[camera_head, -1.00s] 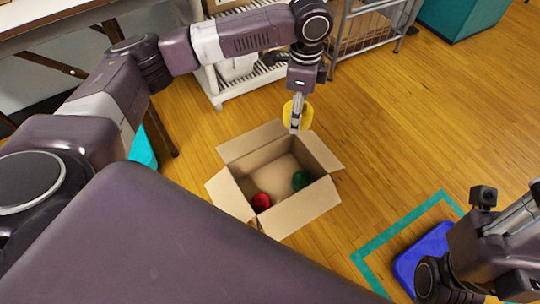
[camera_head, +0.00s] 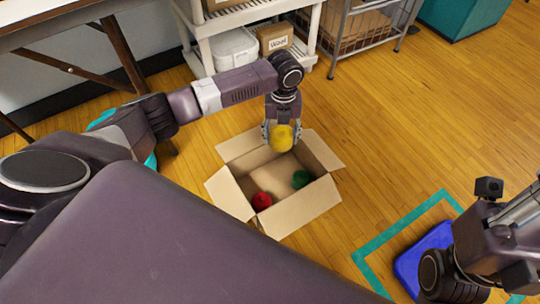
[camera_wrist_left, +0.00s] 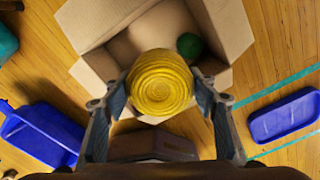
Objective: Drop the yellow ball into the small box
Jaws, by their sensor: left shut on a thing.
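The yellow ball (camera_head: 281,138) is held between the fingers of my left gripper (camera_head: 281,132), above the back part of the open cardboard box (camera_head: 303,211). In the left wrist view the yellow ball (camera_wrist_left: 160,82) sits between both fingers, with the box (camera_wrist_left: 226,28) beneath it. The box stands on the floor with its flaps folded out. A red ball (camera_head: 261,201) and a green ball (camera_head: 301,179) lie inside it. The green ball also shows in the left wrist view (camera_wrist_left: 190,45). My right arm shows at the lower right, but its fingertips cannot be made out.
A blue bin lid or tray (camera_head: 424,255) lies inside a teal floor outline (camera_head: 378,243) at the right. White shelving (camera_head: 235,25) and a wire rack (camera_head: 362,28) stand at the back. Wooden floor is clear right of the box.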

